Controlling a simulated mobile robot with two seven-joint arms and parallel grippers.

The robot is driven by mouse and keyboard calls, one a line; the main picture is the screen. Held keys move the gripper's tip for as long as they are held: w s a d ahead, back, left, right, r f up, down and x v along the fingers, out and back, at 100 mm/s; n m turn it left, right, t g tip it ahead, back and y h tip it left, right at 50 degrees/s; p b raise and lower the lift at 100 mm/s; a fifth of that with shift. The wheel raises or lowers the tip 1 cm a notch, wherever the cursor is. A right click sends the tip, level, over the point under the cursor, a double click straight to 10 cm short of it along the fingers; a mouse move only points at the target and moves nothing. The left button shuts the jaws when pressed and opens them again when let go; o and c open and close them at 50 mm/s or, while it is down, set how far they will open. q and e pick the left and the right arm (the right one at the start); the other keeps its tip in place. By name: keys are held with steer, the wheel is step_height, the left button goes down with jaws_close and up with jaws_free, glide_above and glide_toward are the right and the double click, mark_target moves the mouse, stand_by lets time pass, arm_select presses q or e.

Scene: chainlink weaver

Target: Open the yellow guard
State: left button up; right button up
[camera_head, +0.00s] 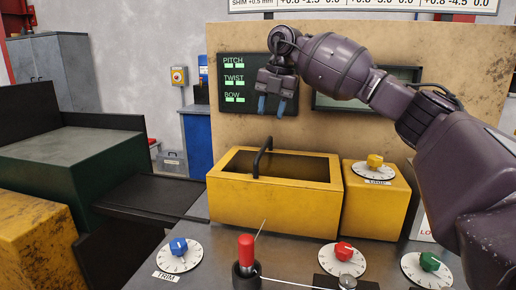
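The yellow guard (275,210) is a yellow box with a worn frame around a dark top panel, in the middle of the head view. A black bar handle (262,157) stands up from its top, left of centre. I cannot tell whether the dark panel is a window or an opening. My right gripper (272,106) hangs above and behind the handle in the picture, with its blue fingertips pointing down. Its fingers are apart with nothing between them, and it does not touch the guard. My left gripper is not in view.
A yellow block with a yellow-knob dial (374,166) stands right of the guard. In front are a blue-knob dial (178,250), a red-handled lever (246,255), a red-knob dial (343,254) and a green-knob dial (428,266). An indicator panel (236,84) is behind the gripper.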

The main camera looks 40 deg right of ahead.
mark_target(263, 148)
steer(key=f, duration=0.3)
steer(key=w+f+b, duration=0.1)
steer(key=f, duration=0.2)
steer(key=a+f, duration=0.1)
steer(key=f, duration=0.3)
steer(key=shift+w+a+b, duration=0.1)
steer(key=shift+w+b, duration=0.1)
steer(key=shift+b, duration=0.15)
steer(key=shift+r, duration=0.1)
steer(key=shift+c, duration=0.2)
jaws_close()
